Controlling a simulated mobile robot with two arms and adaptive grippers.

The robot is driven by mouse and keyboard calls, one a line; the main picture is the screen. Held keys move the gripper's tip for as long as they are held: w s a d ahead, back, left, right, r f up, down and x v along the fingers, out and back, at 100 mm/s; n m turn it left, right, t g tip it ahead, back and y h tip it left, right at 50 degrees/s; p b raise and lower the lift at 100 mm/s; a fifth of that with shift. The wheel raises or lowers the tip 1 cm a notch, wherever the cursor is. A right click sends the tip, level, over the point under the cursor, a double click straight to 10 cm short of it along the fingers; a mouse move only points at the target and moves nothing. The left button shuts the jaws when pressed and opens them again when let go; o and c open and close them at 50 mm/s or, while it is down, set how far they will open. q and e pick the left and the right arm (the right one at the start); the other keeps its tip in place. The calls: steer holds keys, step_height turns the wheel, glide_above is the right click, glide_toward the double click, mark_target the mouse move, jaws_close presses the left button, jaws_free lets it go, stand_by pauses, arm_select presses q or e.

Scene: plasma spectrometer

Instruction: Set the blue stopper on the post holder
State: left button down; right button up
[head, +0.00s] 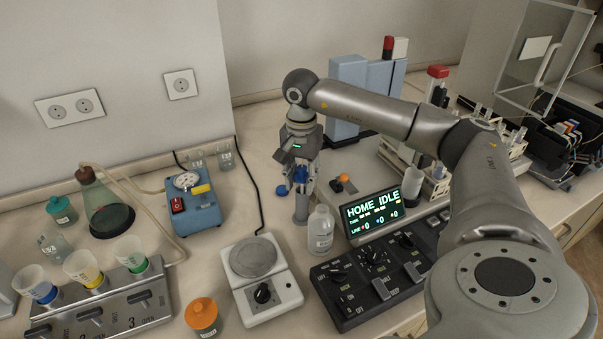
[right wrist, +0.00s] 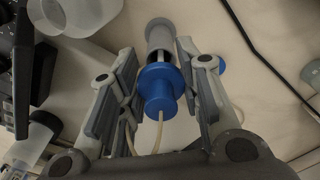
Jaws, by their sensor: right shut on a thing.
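The blue stopper (right wrist: 160,88) has a wide collar and a narrower end with a thin pale tube running from it. My right gripper (head: 299,172) is shut on it, its fingers on both sides in the right wrist view (right wrist: 160,95). A grey cylinder (right wrist: 159,34) lies in line beyond the stopper; I cannot tell whether they touch. In the head view the stopper (head: 300,175) shows small below the gripper. I cannot tell for certain which piece is the post holder. My left gripper is not in view.
A round blue piece (head: 281,191) lies just left of the gripper. A white bottle (head: 320,230) and a hotplate (head: 260,273) stand in front. A small piece with an orange top (head: 344,178) and the display (head: 373,212) are to the right.

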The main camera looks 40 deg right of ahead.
steer(key=shift+f+b, duration=0.5)
steer(key=shift+f, duration=0.3)
steer(key=o, duration=1.1)
steer(key=shift+c, duration=0.2)
step_height(320, 180, up, 12)
